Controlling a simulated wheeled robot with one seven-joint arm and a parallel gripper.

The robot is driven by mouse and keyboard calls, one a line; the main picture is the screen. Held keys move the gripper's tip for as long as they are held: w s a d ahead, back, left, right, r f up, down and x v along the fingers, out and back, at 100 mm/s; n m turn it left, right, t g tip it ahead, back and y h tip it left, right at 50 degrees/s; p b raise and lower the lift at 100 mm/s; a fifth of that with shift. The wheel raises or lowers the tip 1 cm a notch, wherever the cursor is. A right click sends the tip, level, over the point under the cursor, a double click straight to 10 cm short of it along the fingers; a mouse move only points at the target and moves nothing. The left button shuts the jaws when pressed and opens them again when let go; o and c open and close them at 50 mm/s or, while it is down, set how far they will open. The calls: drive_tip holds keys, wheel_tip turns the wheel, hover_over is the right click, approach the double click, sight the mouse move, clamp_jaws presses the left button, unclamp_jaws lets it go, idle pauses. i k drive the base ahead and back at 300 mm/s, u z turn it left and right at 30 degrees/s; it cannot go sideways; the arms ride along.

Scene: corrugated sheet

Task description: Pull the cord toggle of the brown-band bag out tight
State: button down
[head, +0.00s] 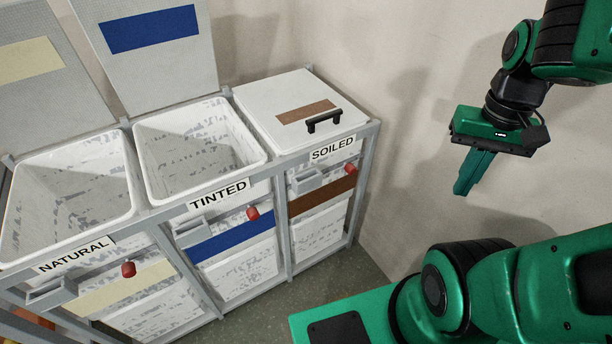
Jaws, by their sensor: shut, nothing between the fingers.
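The brown-band bag (318,236) hangs in the right bay of the frame, under the label SOILED. A brown band (321,194) crosses its front. Its red cord toggle (350,169) sits near the top right of the bag front, just above the band. The cord itself is too small to make out. My gripper (462,188) is shut and empty, pointing down, to the right of the frame and apart from the toggle.
The SOILED bay has a white lid (262,101) with a black handle (324,121), lying closed. The TINTED bin (140,170) and NATURAL bin (130,205) are open, lids raised. Each has a red toggle. A wall stands behind; floor (345,285) shows at right.

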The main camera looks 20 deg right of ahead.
sight(350, 168)
drive_tip(key=k, duration=0.5)
drive_tip(key=u, duration=1.6)
drive_tip(key=i, duration=0.8)
drive_tip(key=z, duration=1.25)
